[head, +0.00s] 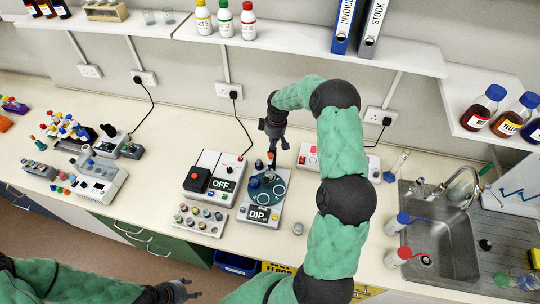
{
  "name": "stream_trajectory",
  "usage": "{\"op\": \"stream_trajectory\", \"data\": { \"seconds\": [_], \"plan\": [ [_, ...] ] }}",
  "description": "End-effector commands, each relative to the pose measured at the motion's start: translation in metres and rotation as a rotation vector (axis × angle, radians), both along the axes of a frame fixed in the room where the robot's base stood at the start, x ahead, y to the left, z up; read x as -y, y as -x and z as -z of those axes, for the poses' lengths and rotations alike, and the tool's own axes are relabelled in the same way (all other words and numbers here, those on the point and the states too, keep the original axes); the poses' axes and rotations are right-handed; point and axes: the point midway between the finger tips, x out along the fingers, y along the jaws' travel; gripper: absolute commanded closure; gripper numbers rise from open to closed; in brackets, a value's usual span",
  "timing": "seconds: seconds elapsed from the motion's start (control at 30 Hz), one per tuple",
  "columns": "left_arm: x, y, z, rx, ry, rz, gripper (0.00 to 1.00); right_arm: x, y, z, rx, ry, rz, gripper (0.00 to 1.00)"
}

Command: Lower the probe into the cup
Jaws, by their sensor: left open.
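The DIP station (262,215) stands on the bench near the middle, with a dark teal round top (279,188). Small pale shapes sit on this top; I cannot make out which is the cup. A slim upright part with an orange-red top (271,157), perhaps the probe, rises over the station. My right gripper (272,148) points down right at this orange-red top. Its fingers are too small and dark to show whether they hold it. My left gripper (187,290) is open and empty, low in front of the bench edge.
A box marked OFF with a red button (197,178) stands left of the station, and a tray of knobs (201,219) lies in front. A white panel (309,157) is behind my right arm. Bottles (397,223) and a sink (440,235) are at right.

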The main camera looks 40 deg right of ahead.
Motion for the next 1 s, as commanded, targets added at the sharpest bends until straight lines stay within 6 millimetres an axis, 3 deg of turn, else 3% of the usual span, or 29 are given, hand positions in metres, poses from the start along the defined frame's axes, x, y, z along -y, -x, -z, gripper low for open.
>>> {"op": "stream_trajectory", "data": {
  "seconds": [0.6,1.0],
  "plan": [
    [0.000,0.000,0.025,0.000,0.000,0.000,0.51,-0.002,-0.006,0.062,0.000,0.000,0.000,1.00],
    [0.000,0.000,0.025,0.000,0.000,0.000,0.51,-0.002,-0.006,0.066,0.000,0.000,0.000,1.00]
  ]
}}
